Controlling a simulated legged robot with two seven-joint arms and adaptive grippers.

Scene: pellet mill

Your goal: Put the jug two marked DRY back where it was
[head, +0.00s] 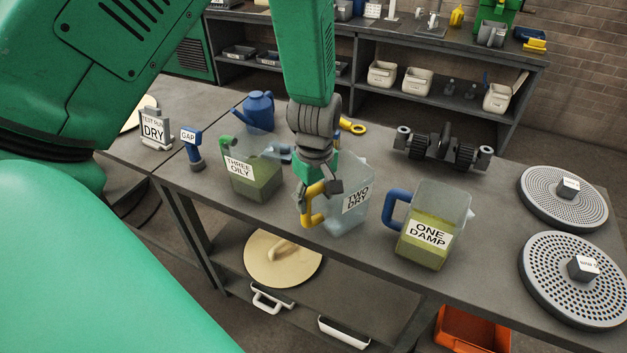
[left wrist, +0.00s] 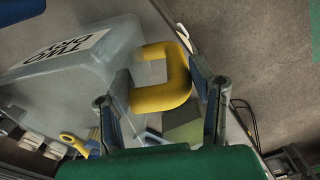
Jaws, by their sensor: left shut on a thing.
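The jug marked TWO DRY (head: 347,212) is a clear, pale jug with a yellow handle, in the middle of the bench in the head view. My left gripper (head: 320,195) is shut on its yellow handle (head: 313,208). The left wrist view shows the yellow handle (left wrist: 165,95) between the fingers of my left gripper (left wrist: 165,105), with the jug's label (left wrist: 75,57) at the upper left. I cannot tell whether the jug's base touches the bench. My right gripper is not in view.
Jug THREE OILY (head: 252,180) stands left of the jug, and jug ONE DAMP (head: 428,235) stands right. Behind are a blue watering can (head: 257,111) and a roller assembly (head: 440,150). Perforated discs (head: 575,270) lie at the right. A GAP tool (head: 192,148) stands left.

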